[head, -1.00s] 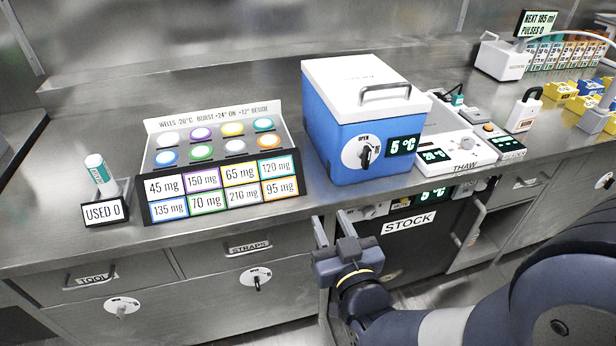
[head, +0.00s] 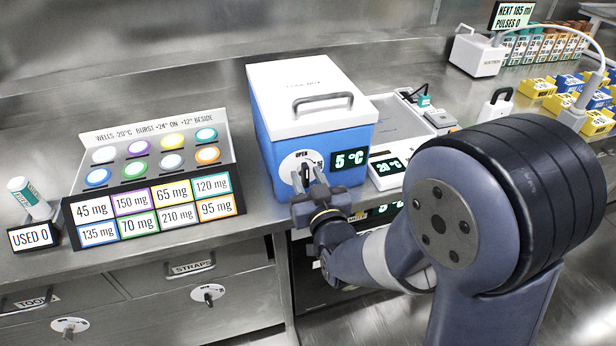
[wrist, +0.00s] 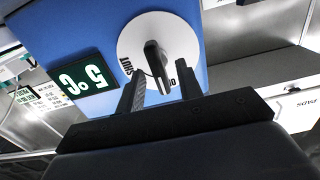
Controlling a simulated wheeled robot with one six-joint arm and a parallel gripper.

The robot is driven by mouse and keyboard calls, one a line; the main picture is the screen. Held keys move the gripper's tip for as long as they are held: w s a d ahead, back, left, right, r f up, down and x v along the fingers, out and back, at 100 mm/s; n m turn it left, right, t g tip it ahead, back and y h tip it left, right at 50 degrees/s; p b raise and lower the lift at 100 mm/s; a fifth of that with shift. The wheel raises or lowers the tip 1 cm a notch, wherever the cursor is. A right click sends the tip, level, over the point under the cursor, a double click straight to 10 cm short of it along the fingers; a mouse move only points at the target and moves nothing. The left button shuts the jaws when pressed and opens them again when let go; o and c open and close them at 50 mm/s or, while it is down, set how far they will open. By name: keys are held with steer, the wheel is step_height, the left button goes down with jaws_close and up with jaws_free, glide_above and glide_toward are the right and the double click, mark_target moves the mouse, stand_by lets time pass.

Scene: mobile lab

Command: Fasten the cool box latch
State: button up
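The cool box (head: 283,112) is blue with a white lid, which is down, and stands on the counter. Its latch is a dark handle (wrist: 156,62) on a white round dial (wrist: 185,40) on the front face. The dial carries the words OPEN and SHUT; in the wrist view the handle's lower end points close to OPEN, which a finger partly hides. My gripper (wrist: 159,72) is open, with one finger on each side of the handle and visible gaps. In the head view my gripper (head: 309,188) is right in front of the dial and hides its lower part.
A rack of coloured-capped wells (head: 150,170) stands left of the box. A thaw unit (head: 388,172) stands close on its right. The box's display (head: 350,160) reads 5 °C. Drawers (head: 190,266) lie below the counter edge.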

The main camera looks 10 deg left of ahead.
jaws_close()
stand_by(0.4)
steer(key=shift+f+m+b, duration=0.15)
steer(key=shift+m+b, duration=0.25)
steer(key=shift+b, duration=0.35)
steer(key=m+b, duration=0.2)
steer(key=b, duration=0.1)
steer(key=shift+f, duration=0.15)
steer(key=m+b, duration=0.5)
steer(key=b, duration=0.1)
steer(key=m+b, duration=0.5)
steer(key=b, duration=0.2)
steer(key=m+b, duration=0.5)
steer(key=b, duration=0.1)
steer(key=shift+w+d+f+b, duration=0.25)
steer(key=shift+d+b, duration=0.1)
steer(key=shift+r+m, duration=0.1)
steer(key=shift+m, duration=0.2)
